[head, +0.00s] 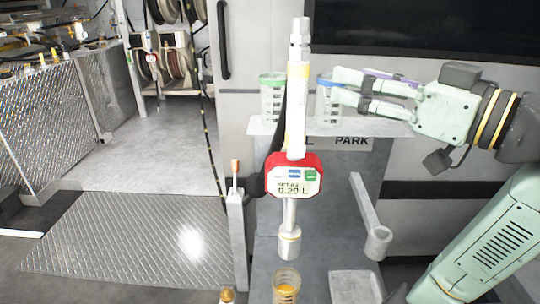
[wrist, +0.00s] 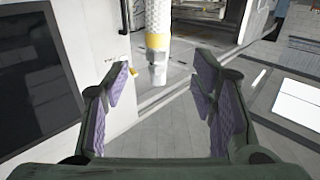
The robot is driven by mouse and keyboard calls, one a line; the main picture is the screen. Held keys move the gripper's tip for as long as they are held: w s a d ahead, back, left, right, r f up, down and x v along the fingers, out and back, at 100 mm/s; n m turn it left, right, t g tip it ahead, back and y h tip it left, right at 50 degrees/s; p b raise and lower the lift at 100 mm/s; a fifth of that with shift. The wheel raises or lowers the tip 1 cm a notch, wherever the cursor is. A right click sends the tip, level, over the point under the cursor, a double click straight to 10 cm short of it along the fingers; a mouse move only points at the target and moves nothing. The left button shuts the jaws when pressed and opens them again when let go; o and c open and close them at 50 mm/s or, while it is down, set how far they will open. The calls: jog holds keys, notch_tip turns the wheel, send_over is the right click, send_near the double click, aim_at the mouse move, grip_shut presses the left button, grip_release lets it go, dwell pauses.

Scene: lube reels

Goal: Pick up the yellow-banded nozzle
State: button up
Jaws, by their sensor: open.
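The yellow-banded nozzle (head: 296,110) stands upright in the middle of the head view, a white tube with a yellowish band near its top and a red meter (head: 293,176) reading 0.20 L below. In the wrist view, the white tube and its yellow band (wrist: 157,41) show ahead, between and beyond the fingertips. My gripper (head: 347,86) is to the right of the tube in the head view, fingers pointing left toward it. It is open and empty; its purple pads show apart in the wrist view (wrist: 160,88). I see no contact with the nozzle.
A green-rimmed beaker (head: 272,100) and a blue-rimmed beaker (head: 325,108) stand on the shelf marked PARK (head: 350,130), close to the tube and gripper. An amber-filled cup (head: 286,288) is below the nozzle. Open floor (head: 160,165) lies to the left.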

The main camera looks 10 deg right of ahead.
aim_at(308, 66)
jog(key=shift+p+x, duration=0.7)
jog(key=shift+x, duration=2)
jog(key=p+x, duration=0.2)
jog(key=x, duration=0.3)
jog(key=shift+w+r, duration=0.1)
jog(key=shift+w, duration=0.1)
grip_shut()
jog(key=shift+d, duration=0.1)
